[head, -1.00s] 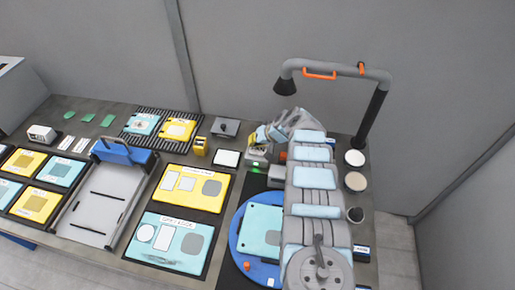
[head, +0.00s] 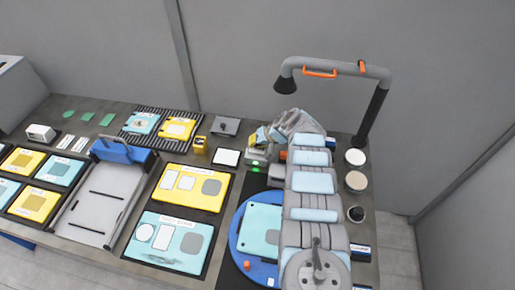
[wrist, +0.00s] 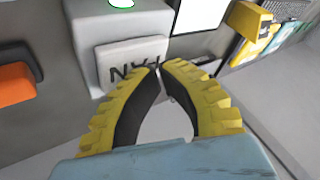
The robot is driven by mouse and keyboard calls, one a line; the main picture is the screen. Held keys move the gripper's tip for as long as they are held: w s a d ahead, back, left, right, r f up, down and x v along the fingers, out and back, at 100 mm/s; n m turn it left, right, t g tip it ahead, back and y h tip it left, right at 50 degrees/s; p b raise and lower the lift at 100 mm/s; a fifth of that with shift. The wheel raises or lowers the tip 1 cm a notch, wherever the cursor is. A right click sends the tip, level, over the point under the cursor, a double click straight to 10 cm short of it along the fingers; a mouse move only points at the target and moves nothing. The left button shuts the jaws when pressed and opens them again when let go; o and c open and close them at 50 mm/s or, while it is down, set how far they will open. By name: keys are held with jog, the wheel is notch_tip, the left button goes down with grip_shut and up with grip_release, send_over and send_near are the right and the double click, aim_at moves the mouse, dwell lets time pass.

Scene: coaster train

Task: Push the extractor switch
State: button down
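The extractor switch is a pale rocker plate (wrist: 130,62) lettered "FAN", seen upside down, on the front of a light grey box (wrist: 88,30) in the wrist view. A lit green lamp (wrist: 121,3) is on top of the box. In the head view the box (head: 262,154) sits under my gripper, with a green glow at its front; the switch itself is too small to make out there. My gripper (wrist: 160,68) has yellow ribbed fingers with their tips together, holding nothing. The tips overlap the plate's lower right edge; I cannot tell whether they touch it.
The extractor's grey pipe with black hood (head: 285,86) rises behind my arm at the right. An orange block (wrist: 16,83) is left of the switch box. A white-screened tablet (head: 227,157) and yellow item (head: 200,145) lie to the left, and a blue turntable (head: 237,240) is in front.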

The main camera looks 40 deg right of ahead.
jog(key=shift+f+b, duration=0.3)
dwell(0.8)
jog(key=shift+r, duration=0.1)
jog(key=shift+r+p, duration=0.7)
jog(key=shift+p, duration=0.1)
jog(key=shift+r, duration=0.1)
jog(key=shift+r+p, duration=2.5)
jog(key=shift+r, duration=0.45)
